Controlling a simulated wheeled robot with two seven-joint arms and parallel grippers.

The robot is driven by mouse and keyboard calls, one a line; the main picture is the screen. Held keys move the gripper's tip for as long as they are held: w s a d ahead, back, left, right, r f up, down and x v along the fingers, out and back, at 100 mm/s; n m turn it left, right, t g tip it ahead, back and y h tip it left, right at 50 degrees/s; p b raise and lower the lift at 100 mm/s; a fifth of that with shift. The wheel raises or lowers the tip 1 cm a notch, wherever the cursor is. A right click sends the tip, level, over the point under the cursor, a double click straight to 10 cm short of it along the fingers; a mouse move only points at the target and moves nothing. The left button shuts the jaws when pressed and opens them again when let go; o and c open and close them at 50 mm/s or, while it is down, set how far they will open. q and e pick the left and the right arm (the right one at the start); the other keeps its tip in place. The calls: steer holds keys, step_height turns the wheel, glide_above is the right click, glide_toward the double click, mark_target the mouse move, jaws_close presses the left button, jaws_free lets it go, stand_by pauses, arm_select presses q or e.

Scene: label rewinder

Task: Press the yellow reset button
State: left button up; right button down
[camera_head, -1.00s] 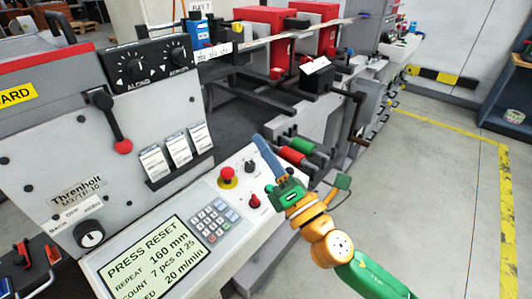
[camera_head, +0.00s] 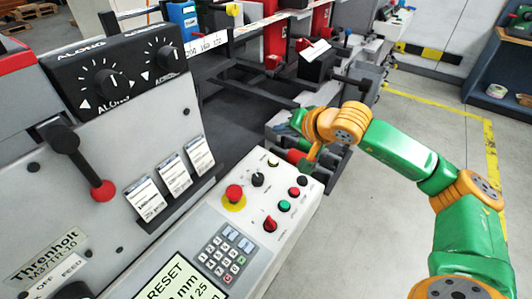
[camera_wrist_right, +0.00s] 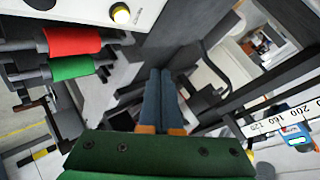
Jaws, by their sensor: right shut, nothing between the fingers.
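The yellow reset button (camera_head: 273,161) is a small round button at the far edge of the sloping control panel (camera_head: 262,252). It also shows at the top of the right wrist view (camera_wrist_right: 121,13), pale yellow in a dark ring. My right gripper (camera_head: 297,119), partly hidden by its own arm in the head view, is beyond the panel's far edge, apart from the button. In the right wrist view its blue fingers (camera_wrist_right: 160,74) are closed together with nothing between them, and the button lies up and left of their tips. My left gripper is not in view.
A red emergency stop on a yellow base (camera_head: 234,194), a black knob (camera_head: 257,179), a green button (camera_head: 284,205) and a red knob (camera_head: 270,224) share the panel. Red (camera_wrist_right: 73,40) and green (camera_wrist_right: 71,68) rollers lie beside the gripper. The floor at right is clear.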

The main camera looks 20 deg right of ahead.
mark_target(273, 162)
steer(key=f+b, duration=0.2)
steer(key=f, duration=0.2)
steer(key=f+b, duration=0.3)
steer(key=shift+w+a+f+b, duration=0.1)
steer(key=shift+a+f+b, duration=0.1)
steer(key=shift+f+b, duration=0.15)
steer(key=shift+w+a+f+b, duration=0.1)
steer(key=shift+w+f+b, duration=0.1)
steer(key=shift+f+b, duration=0.2)
stand_by(1.7)
steer(key=shift+f+b, duration=0.4)
steer(key=shift+b, duration=0.1)
